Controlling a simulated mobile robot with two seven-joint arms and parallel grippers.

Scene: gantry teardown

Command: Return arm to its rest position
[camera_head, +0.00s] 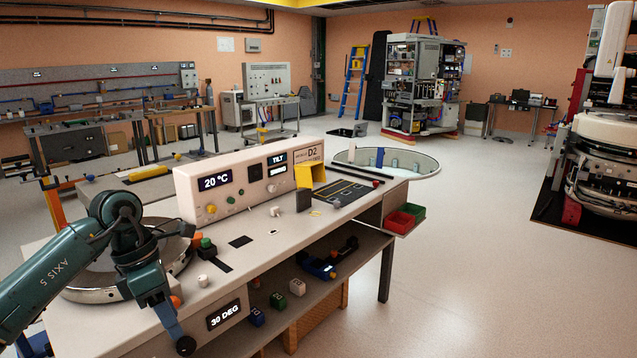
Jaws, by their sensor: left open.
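My left arm, teal and marked AXIS 5, comes in from the left and bends down at a dark round joint. My left gripper (174,326) hangs at the front edge of the workbench (130,325), beside a round metal ring (95,294) on its top. The gripper is open and I see nothing held in it. One finger side shows; the other is largely hidden. My right gripper is not in view.
A cream control panel (235,190) stands on the bench, with small knobs and blocks before it. A lower shelf (320,278) holds several small items. Red and green bins (399,222) hang at the bench's right end. The floor (480,270) to the right is clear.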

